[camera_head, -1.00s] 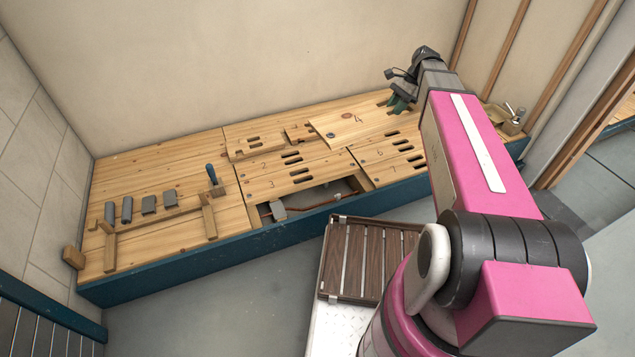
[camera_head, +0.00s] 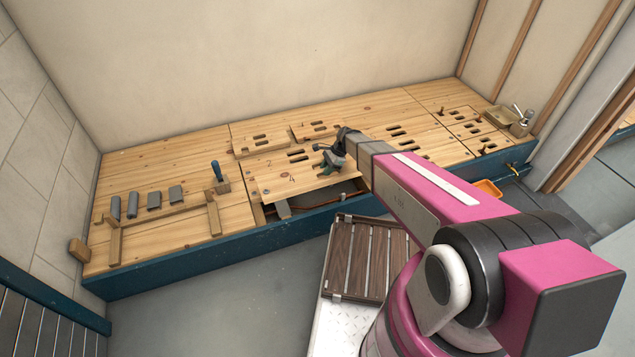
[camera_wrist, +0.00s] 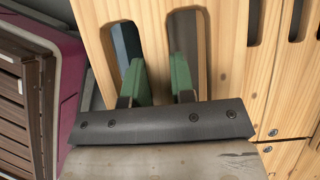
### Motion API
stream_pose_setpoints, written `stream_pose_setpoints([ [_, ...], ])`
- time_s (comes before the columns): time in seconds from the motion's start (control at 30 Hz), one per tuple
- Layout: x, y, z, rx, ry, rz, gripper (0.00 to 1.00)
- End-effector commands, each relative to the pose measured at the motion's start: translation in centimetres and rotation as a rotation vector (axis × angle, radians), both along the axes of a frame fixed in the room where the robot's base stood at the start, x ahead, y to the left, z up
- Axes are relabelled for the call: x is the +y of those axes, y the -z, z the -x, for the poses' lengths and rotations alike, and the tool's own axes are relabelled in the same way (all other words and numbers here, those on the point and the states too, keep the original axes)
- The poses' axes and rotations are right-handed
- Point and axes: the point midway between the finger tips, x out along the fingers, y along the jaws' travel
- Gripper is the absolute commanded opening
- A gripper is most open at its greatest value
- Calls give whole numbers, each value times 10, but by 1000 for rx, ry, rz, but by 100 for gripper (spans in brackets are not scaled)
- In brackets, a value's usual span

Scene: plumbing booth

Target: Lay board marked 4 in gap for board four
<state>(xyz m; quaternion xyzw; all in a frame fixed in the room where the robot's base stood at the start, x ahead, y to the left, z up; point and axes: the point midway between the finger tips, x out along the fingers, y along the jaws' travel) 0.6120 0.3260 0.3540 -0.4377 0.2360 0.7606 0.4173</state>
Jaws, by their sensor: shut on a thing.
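The pale wooden board marked 4 (camera_head: 275,187) is over the front middle of the platform, across the back and left part of an open gap (camera_head: 347,187). It hides the board in front of the one marked 2 (camera_head: 265,164). My gripper (camera_head: 328,168) is at its right end. In the wrist view, the green fingers of my gripper (camera_wrist: 160,82) reach into two long slots and are shut on the wooden strip (camera_wrist: 155,35) between them. Blue and grey surfaces show through the slots. I cannot tell how high the board is above the platform.
Inside the gap are a grey piece (camera_head: 283,210) and a copper pipe (camera_head: 318,199). A blue-handled tool (camera_head: 217,171) stands left on the platform, beside wooden rails and grey blocks (camera_head: 154,200). A slatted brown panel (camera_head: 362,262) lies in front. A tap (camera_head: 522,113) is far right.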

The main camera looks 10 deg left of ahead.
Motion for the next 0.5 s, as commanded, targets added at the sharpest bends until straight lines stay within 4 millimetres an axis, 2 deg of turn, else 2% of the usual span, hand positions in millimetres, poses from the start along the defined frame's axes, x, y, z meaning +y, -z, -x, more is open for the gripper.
stream_pose_setpoints([
  [0.03,10,17,5,3,2,2,0],
  [0.2,29,50,18,3,16,9,0],
  [0.5,35,65,24,1,22,11,0],
])
